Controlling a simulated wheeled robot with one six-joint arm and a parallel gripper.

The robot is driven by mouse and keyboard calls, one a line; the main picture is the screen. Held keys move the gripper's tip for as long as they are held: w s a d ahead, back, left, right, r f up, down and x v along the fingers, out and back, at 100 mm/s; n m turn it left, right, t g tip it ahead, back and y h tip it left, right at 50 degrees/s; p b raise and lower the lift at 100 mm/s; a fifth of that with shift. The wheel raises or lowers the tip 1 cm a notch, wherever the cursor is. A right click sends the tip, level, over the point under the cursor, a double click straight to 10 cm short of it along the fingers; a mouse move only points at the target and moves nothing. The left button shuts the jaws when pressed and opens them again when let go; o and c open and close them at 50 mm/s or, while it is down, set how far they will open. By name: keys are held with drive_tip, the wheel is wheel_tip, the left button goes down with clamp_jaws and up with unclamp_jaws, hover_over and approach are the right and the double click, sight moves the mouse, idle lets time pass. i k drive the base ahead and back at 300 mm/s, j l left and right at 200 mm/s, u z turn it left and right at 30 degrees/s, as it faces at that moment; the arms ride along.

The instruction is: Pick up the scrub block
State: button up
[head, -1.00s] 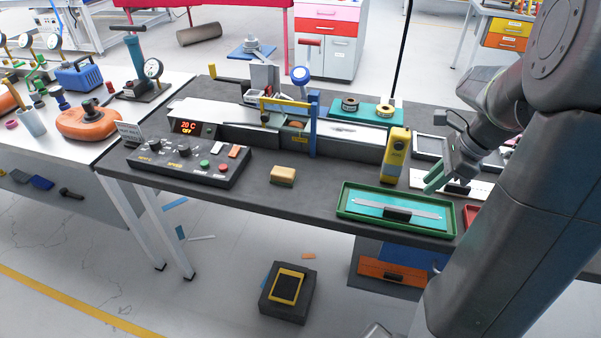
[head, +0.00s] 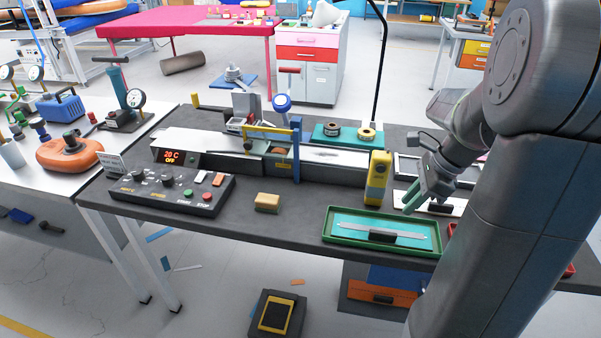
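The scrub block appears to be the small tan block (head: 267,203) lying on the dark bench top, near its front edge and left of the green tray. It stands free, with nothing touching it. My gripper (head: 414,202) hangs over the right part of the bench, above the back right of the green tray and well to the right of the block. Its green-tipped fingers point down and left. Nothing shows between them, but the side-on angle hides how far apart they are.
The green tray (head: 327,232) holds a metal strip and a dark block. A yellow upright device (head: 377,178) stands between the block and my gripper. A control box (head: 172,190) lies left of the block. A long sealing machine with a blue post (head: 297,150) runs behind it.

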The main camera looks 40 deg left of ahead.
sight(265, 202)
drive_tip(key=u, duration=1.35)
